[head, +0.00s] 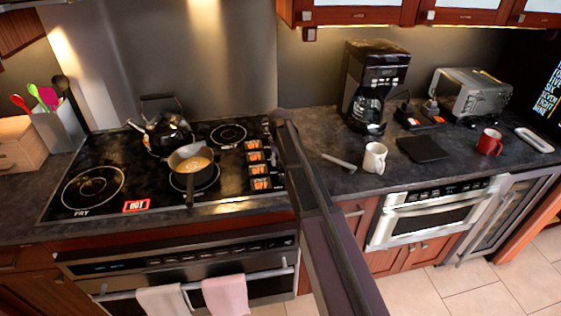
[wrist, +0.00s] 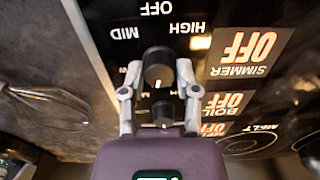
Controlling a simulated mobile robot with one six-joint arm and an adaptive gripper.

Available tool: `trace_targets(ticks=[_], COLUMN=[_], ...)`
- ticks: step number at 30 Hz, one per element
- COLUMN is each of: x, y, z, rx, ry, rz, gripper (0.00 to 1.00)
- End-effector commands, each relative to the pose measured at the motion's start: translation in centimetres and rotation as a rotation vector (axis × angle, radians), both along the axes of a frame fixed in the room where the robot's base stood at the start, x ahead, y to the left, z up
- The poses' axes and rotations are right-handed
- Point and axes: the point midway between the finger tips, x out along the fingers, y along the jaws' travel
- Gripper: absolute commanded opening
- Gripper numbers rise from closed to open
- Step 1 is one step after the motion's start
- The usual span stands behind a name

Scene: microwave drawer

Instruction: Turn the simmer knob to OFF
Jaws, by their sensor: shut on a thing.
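The simmer knob (wrist: 157,62) is a dark round knob on the black stovetop in the wrist view. My gripper (wrist: 158,80) is shut on it, with one pale finger on each side. The words OFF, HIGH and MID appear upside down around it. The simmer display (wrist: 250,52) beside it shows OFF in orange. A second dark knob (wrist: 163,113) sits between the fingers, nearer my palm, across from the boil display (wrist: 228,104), which also shows OFF. In the head view my arm crosses the cooktop's right edge, and I cannot make out the gripper or knob.
The stovetop (head: 110,205) holds a dark kettle (head: 168,134) and a saucepan (head: 190,163) with its handle toward the front. A red HOT sign (head: 136,206) shows at the front left. A whisk (wrist: 40,100) lies on the counter; a white mug (head: 374,158) stands farther right.

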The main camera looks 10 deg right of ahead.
Motion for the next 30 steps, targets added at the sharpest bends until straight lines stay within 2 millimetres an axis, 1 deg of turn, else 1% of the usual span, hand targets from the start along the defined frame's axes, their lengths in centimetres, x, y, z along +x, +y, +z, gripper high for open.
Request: trace_targets(ticks=[1,6,12,18,29,30], x=[-0.31,-0.34,-0.37,-0.38,-0.38,-0.39], y=[0.03,0.03,0.02,0.0,-0.02,-0.02], z=[-0.05,-0.05,-0.06,-0.06,-0.06,-0.06], rx=[0.001,0.001,0.001,0.002,0.001,0.001], ry=[0.006,0.007,0.007,0.008,0.008,0.008], rz=[0.04,0.161,0.25,0.284,0.287,0.287], gripper=[0.0,0.0,0.0,0.0,0.0,0.53])
